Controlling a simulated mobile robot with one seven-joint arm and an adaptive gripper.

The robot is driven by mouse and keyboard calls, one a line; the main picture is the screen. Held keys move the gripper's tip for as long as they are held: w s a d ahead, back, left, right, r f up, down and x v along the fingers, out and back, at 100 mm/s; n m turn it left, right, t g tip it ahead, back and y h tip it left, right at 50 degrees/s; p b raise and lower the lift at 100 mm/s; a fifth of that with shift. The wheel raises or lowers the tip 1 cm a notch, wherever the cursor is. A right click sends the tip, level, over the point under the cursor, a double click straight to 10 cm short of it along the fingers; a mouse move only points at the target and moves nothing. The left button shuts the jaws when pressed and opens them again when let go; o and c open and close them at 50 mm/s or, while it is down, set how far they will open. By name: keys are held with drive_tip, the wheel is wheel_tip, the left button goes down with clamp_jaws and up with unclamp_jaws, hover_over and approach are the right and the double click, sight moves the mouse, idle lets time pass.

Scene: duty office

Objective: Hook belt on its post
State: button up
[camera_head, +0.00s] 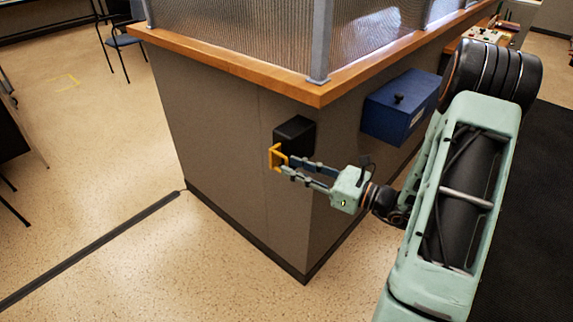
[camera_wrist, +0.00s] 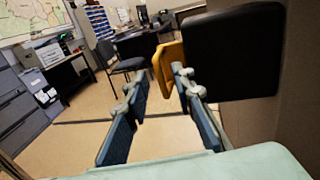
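A black box (camera_head: 293,135) is fixed to the counter's side wall near the corner, and it fills the upper right of the wrist view (camera_wrist: 235,50). A yellow bracket-shaped piece (camera_head: 275,151), perhaps the belt's end, sits at the box's front. It shows beyond my right fingertip in the wrist view (camera_wrist: 163,66). My gripper (camera_head: 290,167) is open, its two fingers apart and pointing at the yellow piece. In the wrist view, my fingertips (camera_wrist: 157,76) are close to it, the right one partly covering it. Contact cannot be told. I cannot make out a belt strap or post.
The counter (camera_head: 225,150) has a wooden ledge above the box. A blue box (camera_head: 400,107) is mounted on its right face, close to my arm. A dark strip (camera_head: 90,248) crosses the floor. Open floor lies left, with a chair (camera_head: 120,40) farther back.

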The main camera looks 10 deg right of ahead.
sight(282, 160)
drive_tip(key=shift+x, duration=1.45)
drive_tip(key=shift+c, duration=0.4)
clamp_jaws()
